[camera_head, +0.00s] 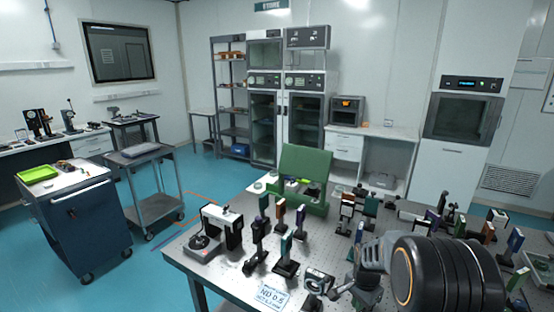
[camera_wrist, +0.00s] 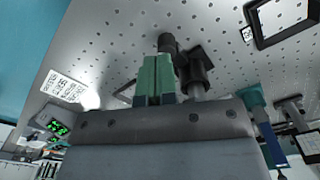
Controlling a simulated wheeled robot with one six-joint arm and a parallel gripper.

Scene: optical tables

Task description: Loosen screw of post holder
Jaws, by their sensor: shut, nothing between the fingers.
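My gripper (camera_wrist: 155,82) shows in the wrist view as two green fingers pressed together, shut and empty. Just beyond the fingertips is a dark knob-like part (camera_wrist: 167,43). Beside it, to the right, is a dark cylindrical post holder (camera_wrist: 199,78) on the perforated table. The fingertips look very close to these parts; I cannot tell whether they touch. The screw itself is not clearly seen. In the head view my arm reaches over the front of the optical table (camera_head: 225,272), and the gripper is hard to make out among the dark parts there.
A white label card (camera_head: 270,296) lies at the front edge. A green case (camera_head: 305,172) stands behind. In the wrist view a framed part (camera_wrist: 283,22) is at top right.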

